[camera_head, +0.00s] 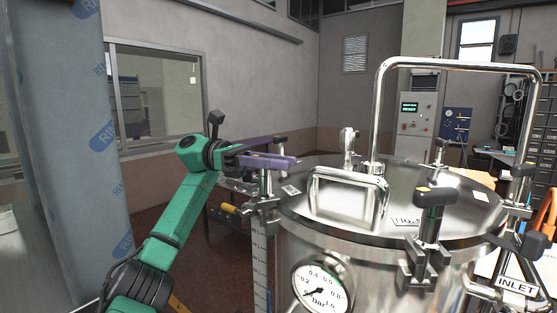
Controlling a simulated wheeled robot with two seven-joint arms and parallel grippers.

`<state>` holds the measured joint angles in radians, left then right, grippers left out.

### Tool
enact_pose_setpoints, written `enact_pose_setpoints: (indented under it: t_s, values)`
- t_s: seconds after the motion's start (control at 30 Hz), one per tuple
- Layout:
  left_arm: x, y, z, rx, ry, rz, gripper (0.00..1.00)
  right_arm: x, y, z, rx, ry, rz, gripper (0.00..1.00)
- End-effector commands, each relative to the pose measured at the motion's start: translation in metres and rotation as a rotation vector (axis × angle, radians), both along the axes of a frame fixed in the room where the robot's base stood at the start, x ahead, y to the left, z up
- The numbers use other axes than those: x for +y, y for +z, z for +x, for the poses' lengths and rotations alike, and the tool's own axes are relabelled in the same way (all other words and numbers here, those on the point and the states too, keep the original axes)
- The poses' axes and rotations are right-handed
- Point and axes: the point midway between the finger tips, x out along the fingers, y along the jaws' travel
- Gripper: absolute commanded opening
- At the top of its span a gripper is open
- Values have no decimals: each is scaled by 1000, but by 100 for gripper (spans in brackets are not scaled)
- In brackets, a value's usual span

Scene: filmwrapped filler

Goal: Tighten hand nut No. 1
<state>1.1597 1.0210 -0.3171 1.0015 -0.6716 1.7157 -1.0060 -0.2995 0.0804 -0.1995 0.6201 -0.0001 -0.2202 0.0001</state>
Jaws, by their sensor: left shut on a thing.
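My left gripper (284,151), with purple fingers on a green arm, is at the left edge of the steel vessel's lid. It is shut on a hand nut (281,139) with a dark top, at the upper end of a clamp (266,205). The fingers hide part of that nut. Another black hand nut (435,197) tops the front clamp, and one more (532,243) is at the right. I cannot read any nut's number. My right gripper is not in view.
The steel vessel (383,261) fills the right half, with a pressure gauge (322,285) in front. A bent pipe (460,64) arches over the lid (330,222). A film-wrapped column (72,130) stands at left.

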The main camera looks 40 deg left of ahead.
Motion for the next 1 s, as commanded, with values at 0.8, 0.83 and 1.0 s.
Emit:
enact_pose_setpoints:
  t_s: [0.8,0.83,1.0]
  values:
    - [-2,-5,-4,10,-162,11,0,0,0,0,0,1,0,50]
    - [-2,-5,-4,10,-162,11,0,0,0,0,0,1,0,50]
    - [-2,-4,-4,8,-161,8,54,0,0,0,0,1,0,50]
